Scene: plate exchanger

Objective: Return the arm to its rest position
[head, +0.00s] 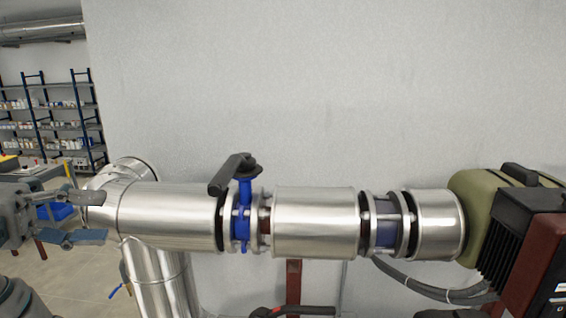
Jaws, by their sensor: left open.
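My left gripper (92,216) is at the left edge of the head view. Its two fingers are spread apart, with nothing between them, and point right toward the silver pipe (170,212). The fingertips overlap the pipe's left end in the picture; I cannot tell whether they touch it. A blue valve (243,215) with a black lever (232,175) on top sits in the pipe line, well to the right of the gripper and apart from it. My right gripper is not in view.
The pipe run crosses to an olive and dark red motor unit (535,240) at the right, with grey cables (425,287) below. A vertical pipe (163,280) drops at the left. Shelves (50,120) stand far back. A pale wall (330,90) fills the background.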

